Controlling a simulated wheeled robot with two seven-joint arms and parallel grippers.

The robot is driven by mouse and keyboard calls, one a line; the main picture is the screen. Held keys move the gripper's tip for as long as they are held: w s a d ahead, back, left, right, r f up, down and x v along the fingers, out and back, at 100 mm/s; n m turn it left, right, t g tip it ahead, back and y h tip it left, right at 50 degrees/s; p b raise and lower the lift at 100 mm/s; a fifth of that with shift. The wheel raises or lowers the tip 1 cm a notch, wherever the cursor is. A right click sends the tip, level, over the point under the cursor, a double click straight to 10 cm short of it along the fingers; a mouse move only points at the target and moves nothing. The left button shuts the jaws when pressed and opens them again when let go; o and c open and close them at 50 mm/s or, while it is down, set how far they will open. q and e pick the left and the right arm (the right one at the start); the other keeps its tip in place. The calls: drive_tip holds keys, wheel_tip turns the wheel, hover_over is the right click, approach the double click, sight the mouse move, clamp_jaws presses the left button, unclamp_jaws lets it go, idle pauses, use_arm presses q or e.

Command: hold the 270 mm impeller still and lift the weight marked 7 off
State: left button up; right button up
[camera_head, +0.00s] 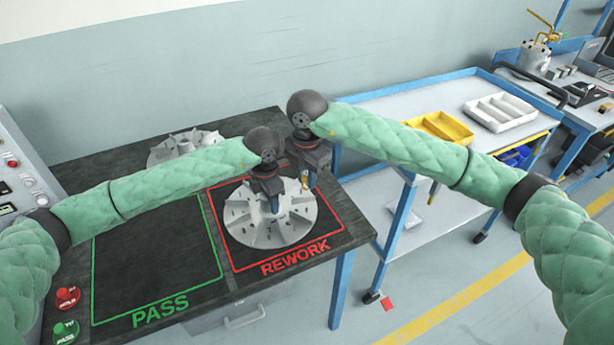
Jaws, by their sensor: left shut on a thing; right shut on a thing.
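The grey bladed impeller (262,232) lies flat in the red REWORK square on the dark bench, with small dark marks around its top. My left gripper (274,207) points down at the hub near the impeller's middle and is shut on it. My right gripper (308,184) is just behind and to the right, over the impeller's far right rim. It is shut on a small brass-coloured piece, seemingly the weight, mostly hidden by the fingers. I cannot read a 7 on it, nor tell whether it touches the impeller.
The green PASS square (150,262) is empty. Another grey wheel (168,152) sits at the back of the bench, partly behind my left arm. Red and green buttons (66,298) are at the front left. A blue-framed cart with yellow (448,127) and white trays (500,111) stands right.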

use_arm(q)
drive_tip(key=shift+s+f, duration=0.1)
drive_tip(key=shift+f, duration=0.1)
use_arm(e)
drive_tip(key=shift+r, duration=2.15)
use_arm(q)
drive_tip(key=o, duration=1.5)
drive_tip(key=shift+r, duration=0.1)
drive_tip(key=shift+r, duration=0.15)
wheel_tip(320, 180, up, 12)
drive_tip(key=shift+f, duration=0.2)
